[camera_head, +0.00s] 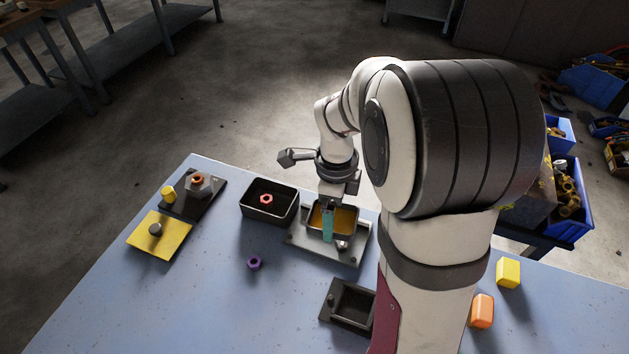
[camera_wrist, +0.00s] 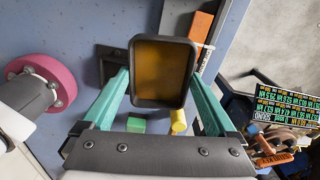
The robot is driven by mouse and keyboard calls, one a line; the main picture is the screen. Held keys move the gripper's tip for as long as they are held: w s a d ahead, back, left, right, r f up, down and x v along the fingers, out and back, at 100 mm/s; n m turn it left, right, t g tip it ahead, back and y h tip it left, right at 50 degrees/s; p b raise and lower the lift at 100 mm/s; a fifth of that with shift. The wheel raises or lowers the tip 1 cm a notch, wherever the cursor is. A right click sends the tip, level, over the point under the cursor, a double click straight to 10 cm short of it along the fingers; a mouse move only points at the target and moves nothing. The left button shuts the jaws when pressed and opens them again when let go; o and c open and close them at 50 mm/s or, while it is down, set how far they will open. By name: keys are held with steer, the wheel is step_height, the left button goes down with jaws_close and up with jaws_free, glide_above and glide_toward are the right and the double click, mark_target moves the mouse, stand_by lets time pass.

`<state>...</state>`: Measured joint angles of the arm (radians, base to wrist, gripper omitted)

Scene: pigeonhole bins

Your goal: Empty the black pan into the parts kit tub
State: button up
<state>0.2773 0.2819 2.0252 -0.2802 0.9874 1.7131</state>
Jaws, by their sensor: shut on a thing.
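A black pan with an amber inside (camera_head: 346,217) is at the middle of the bench in the head view. My gripper (camera_head: 328,228) points down at it, with a teal finger in front of its near wall. In the wrist view the pan (camera_wrist: 160,72) sits between my teal fingers, which are shut on it. Its inside looks plain amber, and I see no clear loose part in it. I cannot tell whether it is lifted. A deeper black tub (camera_head: 284,213) stands just left of the pan, with a red nut (camera_head: 266,199) inside; it looks like the parts kit tub.
A grey plate (camera_head: 305,243) lies below the pan, with a small metal part (camera_head: 342,244) on it. A small black tray (camera_head: 352,303) is nearer. A purple nut (camera_head: 254,263) lies loose. Yellow (camera_head: 508,272) and orange (camera_head: 482,310) blocks stand right. A yellow plate (camera_head: 146,246) lies left.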

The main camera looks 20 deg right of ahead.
steer(key=w+a+r, duration=0.4)
steer(key=w+a, duration=0.1)
steer(key=w, duration=0.5)
steer(key=w+a+r, duration=0.3)
steer(key=w+a, duration=0.3)
steer(key=w, duration=0.5)
steer(key=s+d+t+y, duration=0.2)
steer(key=t+y, duration=0.5)
steer(key=y, duration=0.1)
steer(key=s+d+f+t+y, duration=0.1)
steer(key=s+d+t+y, duration=0.1)
steer(key=t+y, duration=0.5)
steer(key=shift+d+f+t+y, duration=0.15)
steer(key=shift+d+t+y, duration=0.15)
steer(key=shift+y, duration=0.9)
